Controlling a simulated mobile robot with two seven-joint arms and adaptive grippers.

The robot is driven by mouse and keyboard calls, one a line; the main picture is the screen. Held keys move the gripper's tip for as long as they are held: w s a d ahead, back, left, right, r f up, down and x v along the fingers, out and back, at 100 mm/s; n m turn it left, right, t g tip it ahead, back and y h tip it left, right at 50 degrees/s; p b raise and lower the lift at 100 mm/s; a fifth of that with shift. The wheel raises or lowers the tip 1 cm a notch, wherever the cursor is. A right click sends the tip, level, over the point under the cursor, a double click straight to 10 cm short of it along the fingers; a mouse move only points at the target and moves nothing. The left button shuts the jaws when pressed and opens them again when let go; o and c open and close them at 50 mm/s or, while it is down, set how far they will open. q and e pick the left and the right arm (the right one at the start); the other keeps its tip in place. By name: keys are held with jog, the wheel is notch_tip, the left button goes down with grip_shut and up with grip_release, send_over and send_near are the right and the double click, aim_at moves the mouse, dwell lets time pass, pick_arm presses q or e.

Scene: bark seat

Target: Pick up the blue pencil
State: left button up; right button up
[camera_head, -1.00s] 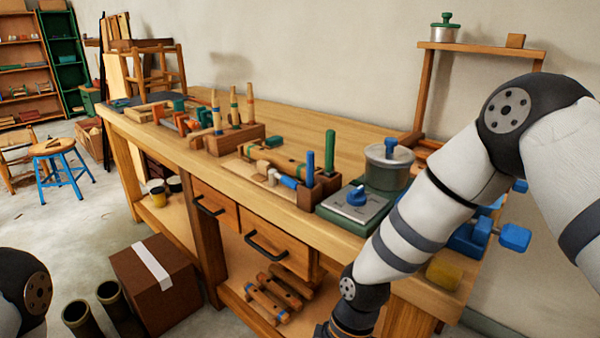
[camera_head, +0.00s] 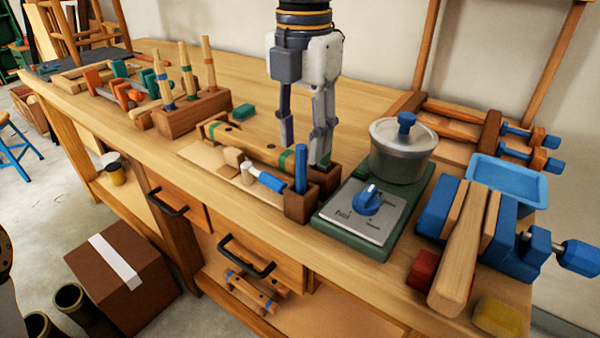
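The blue pencil (camera_head: 301,168) stands upright in a small wooden block holder (camera_head: 300,207) near the front edge of the workbench. My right gripper (camera_head: 304,150) hangs pointing down from above, just behind the blue pencil in the picture. Its two fingers are apart, and I see nothing held between them. Its right finger overlaps a second wooden holder (camera_head: 326,180) and largely hides what stands there. My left gripper is out of view.
A green-based scale (camera_head: 345,235) with a metal pot (camera_head: 402,155) stands close to the right. A blue vise (camera_head: 440,207) is farther right. A wooden block with several tools (camera_head: 190,113) is to the left. Loose wooden pieces lie beside the pencil holder.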

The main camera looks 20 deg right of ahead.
aim_at(301, 169)
jog(key=f, duration=0.6)
jog(key=shift+s+a, duration=0.2)
grip_shut()
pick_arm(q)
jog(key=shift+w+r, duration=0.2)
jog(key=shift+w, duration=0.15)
pick_arm(e)
jog(key=shift+r, duration=0.1)
